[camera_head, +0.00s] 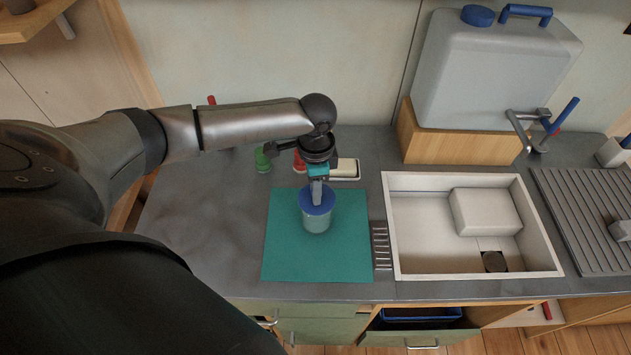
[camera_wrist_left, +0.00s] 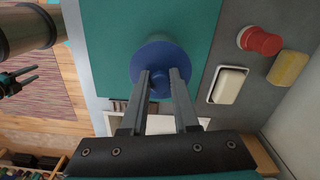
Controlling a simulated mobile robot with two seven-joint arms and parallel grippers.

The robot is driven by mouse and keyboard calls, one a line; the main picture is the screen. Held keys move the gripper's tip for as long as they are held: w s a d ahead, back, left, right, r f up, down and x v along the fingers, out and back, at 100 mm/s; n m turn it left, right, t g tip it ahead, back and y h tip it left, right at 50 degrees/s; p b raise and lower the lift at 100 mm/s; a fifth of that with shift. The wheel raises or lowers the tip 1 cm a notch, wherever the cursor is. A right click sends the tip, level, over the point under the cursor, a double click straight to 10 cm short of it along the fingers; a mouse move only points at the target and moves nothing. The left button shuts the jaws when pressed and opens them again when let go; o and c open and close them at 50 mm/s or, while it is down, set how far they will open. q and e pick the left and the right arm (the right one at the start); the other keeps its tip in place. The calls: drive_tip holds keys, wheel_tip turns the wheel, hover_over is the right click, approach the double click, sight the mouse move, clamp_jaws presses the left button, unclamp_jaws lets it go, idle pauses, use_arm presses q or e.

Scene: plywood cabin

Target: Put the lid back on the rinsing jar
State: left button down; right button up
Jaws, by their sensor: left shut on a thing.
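The rinsing jar (camera_head: 317,225) is a pale, see-through vessel standing upright on the teal mat (camera_head: 285,255). The round blue lid (camera_head: 306,203) is at the jar's mouth; I cannot tell whether it is seated or just above the rim. My left gripper (camera_head: 317,193) points down and is shut on the lid's knob. My right gripper (camera_wrist_left: 25,76) shows small at the left edge there, fingers apart and empty.
Right of the mat is a white sink (camera_head: 420,205) with a pale block (camera_head: 486,211) in it. The counter (camera_head: 205,220) left of the mat is clear.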

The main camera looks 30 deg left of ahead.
use_arm(q)
drive_tip(key=shift+f+p, duration=0.15)
drive_tip(key=shift+p, duration=0.2)
idle(0.4)
drive_tip(key=shift+p, duration=0.45)
idle(0.3)
idle(0.3)
drive_tip(key=shift+c, duration=0.5)
unclamp_jaws()
wheel_tip(320, 180, up, 5)
drive_tip(key=p, duration=0.5)
drive_tip(key=shift+p, duration=0.4)
drive_tip(key=shift+r+p, duration=0.55)
drive_tip(key=shift+r, duration=0.45)
